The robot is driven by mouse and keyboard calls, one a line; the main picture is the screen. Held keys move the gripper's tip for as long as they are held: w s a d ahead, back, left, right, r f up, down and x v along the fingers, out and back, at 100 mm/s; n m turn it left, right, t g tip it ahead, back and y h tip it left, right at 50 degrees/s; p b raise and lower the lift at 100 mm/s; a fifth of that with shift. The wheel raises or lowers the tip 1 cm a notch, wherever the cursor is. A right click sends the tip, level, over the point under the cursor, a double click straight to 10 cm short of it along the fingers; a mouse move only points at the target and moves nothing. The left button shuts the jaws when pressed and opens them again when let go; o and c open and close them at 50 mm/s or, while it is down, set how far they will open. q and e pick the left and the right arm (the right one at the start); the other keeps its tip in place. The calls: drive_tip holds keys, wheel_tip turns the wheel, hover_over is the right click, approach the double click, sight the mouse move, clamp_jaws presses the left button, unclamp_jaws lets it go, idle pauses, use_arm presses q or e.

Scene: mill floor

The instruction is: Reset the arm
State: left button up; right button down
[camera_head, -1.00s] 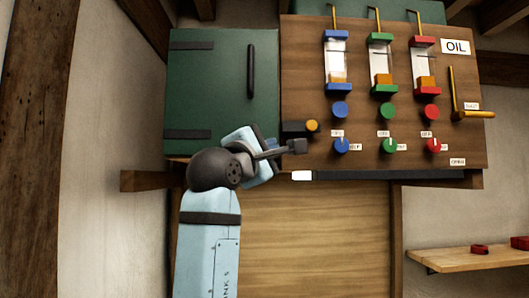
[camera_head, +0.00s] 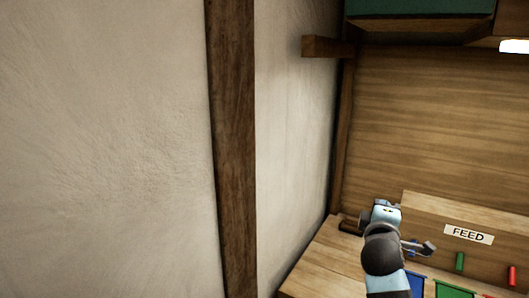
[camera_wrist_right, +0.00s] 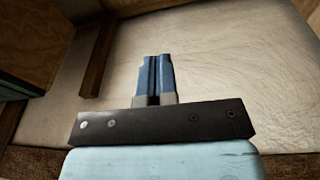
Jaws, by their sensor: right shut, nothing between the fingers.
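My right gripper (camera_wrist_right: 155,62) shows in the right wrist view with its two blue fingers side by side, shut and empty. It points toward a pale plaster wall and touches nothing that I can see. In the head view an arm of mine, which I take to be the right, rises from the bottom edge right of centre, with a dark round joint and a light blue wrist. Its fingers are too small there to make out clearly. My left gripper is not in view.
A wooden bench (camera_head: 325,262) carries a FEED label (camera_head: 468,234), with blue, green (camera_head: 455,290) and red items near the arm. A green cabinet (camera_head: 420,8) hangs above. A timber post (camera_head: 232,150) stands against the plaster wall (camera_head: 100,150). Space before the wood panel (camera_head: 440,120) looks clear.

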drive_tip(key=s+a+f+m+g+y, duration=0.15)
drive_tip(key=s+f, duration=0.25)
drive_tip(key=f, duration=0.4)
drive_tip(key=s+a+f+y, duration=0.1)
drive_tip(key=s+f+y, duration=0.25)
drive_tip(key=f, duration=0.45)
drive_tip(key=s+a+f+m+g+y, duration=0.15)
drive_tip(key=s+f, duration=0.25)
drive_tip(key=f, duration=0.5)
drive_tip(key=s+a+f+m+g+y, duration=0.1)
drive_tip(key=s+a+f+m+y, duration=0.1)
drive_tip(key=s+f, duration=0.6)
drive_tip(key=s+a+f+m+g+y, duration=0.1)
drive_tip(key=s+f+m, duration=0.3)
drive_tip(key=s+f, duration=0.4)
drive_tip(key=s+g, duration=0.1)
drive_tip(key=s, duration=0.5)
drive_tip(key=shift+s+a+m+y, duration=0.35)
drive_tip(key=shift+m, duration=0.05)
